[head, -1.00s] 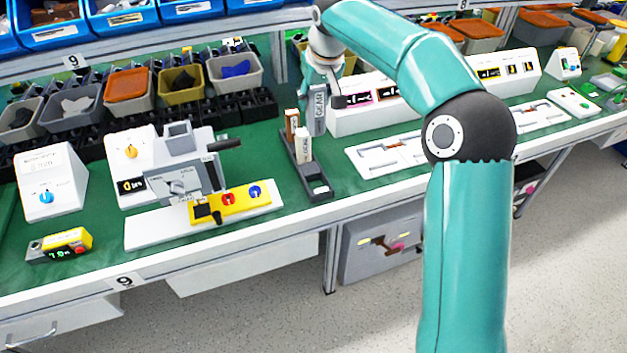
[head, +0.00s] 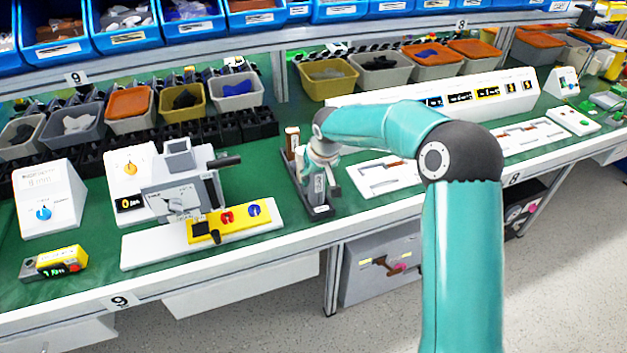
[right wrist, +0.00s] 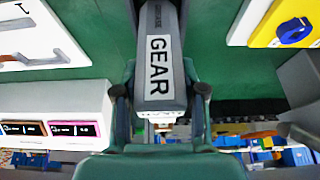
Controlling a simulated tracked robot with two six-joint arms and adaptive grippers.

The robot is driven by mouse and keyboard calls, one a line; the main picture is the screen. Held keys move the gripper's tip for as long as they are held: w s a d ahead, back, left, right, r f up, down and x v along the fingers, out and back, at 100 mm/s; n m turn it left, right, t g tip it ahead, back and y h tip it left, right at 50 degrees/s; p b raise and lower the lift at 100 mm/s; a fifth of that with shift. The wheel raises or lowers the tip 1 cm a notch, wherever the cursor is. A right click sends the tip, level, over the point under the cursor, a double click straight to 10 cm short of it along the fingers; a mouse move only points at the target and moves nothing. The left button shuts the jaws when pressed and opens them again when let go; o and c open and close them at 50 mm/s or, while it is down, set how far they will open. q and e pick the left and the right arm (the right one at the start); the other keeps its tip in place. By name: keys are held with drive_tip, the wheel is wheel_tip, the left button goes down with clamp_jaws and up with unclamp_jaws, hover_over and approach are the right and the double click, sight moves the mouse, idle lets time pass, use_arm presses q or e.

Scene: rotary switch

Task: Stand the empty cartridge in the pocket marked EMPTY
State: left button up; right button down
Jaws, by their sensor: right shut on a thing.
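My right gripper (head: 330,178) is shut on a grey cartridge (head: 318,190) and holds it upright over the front end of a dark rack (head: 322,211). In the right wrist view the cartridge (right wrist: 160,40) stands between both fingers, its white label reading GEAR. I cannot tell whether its foot is in a pocket or just above. A small pale mark shows on the rack's front end, too small to read. A brown cartridge with a white top (head: 292,136) stands at the rack's back end. My arm hides the rack's middle. My left gripper is not in view.
A grey press fixture (head: 180,190) on a white base with a yellow knob panel (head: 236,222) stands left of the rack. A white tray (head: 376,184) lies to its right. Bins (head: 236,103) line the back. The bench's front edge is close to the rack.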

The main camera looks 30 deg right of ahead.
drive_tip(key=shift+f, duration=0.7)
drive_tip(key=c, duration=0.7)
unclamp_jaws()
drive_tip(key=shift+o, duration=0.2)
drive_tip(key=v, duration=1.2)
drive_tip(key=shift+s+a+f, duration=0.1)
